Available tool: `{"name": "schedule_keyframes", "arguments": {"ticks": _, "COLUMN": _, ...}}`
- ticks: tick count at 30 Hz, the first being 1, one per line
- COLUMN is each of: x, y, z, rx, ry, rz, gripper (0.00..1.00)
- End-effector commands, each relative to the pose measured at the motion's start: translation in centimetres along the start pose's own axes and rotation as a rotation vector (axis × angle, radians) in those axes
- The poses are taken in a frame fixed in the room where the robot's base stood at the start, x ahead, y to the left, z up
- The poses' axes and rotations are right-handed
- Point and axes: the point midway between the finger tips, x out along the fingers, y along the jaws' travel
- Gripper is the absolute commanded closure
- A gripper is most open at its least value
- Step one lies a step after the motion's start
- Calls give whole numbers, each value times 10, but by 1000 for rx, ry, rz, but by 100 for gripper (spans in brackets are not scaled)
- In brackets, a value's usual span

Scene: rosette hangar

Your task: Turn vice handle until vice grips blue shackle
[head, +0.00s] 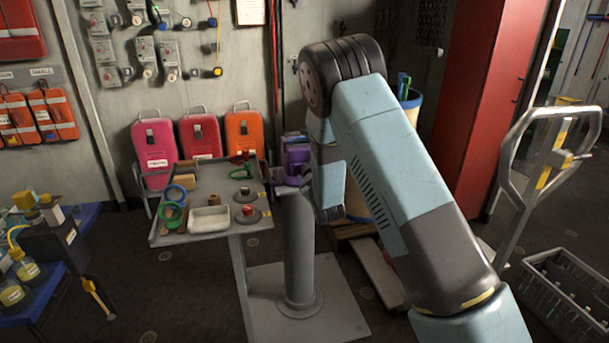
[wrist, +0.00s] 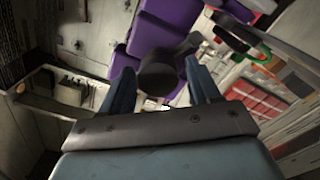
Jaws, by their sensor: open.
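The purple vice (head: 297,154) stands on a grey pedestal (head: 296,245) in the head view, partly hidden by my arm. Its purple body (wrist: 155,28) fills the upper middle of the wrist view. My gripper (wrist: 158,68) is open, with a blue-grey finger on either side of a dark round part, seemingly the vice handle's end (wrist: 158,77). Gaps seem to show beside it; I cannot tell whether either finger touches. I cannot make out the blue shackle for certain, nor whether the jaws hold anything.
Left of the vice, a grey tray table (head: 205,236) bears rings, a white dish (head: 209,220) and a green shackle (head: 240,172). Pink, red and orange cases (head: 243,132) stand behind it. A red cabinet (head: 485,100) and a grey crate (head: 565,290) are at the right.

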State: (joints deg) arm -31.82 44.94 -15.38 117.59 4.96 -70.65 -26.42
Motion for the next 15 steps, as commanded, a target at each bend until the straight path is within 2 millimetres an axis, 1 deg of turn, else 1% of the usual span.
{"name": "schedule_keyframes", "arguments": {"ticks": 15, "x": 0, "y": 0, "z": 0, "rx": -458, "ry": 0, "rz": -1, "gripper": 38}}
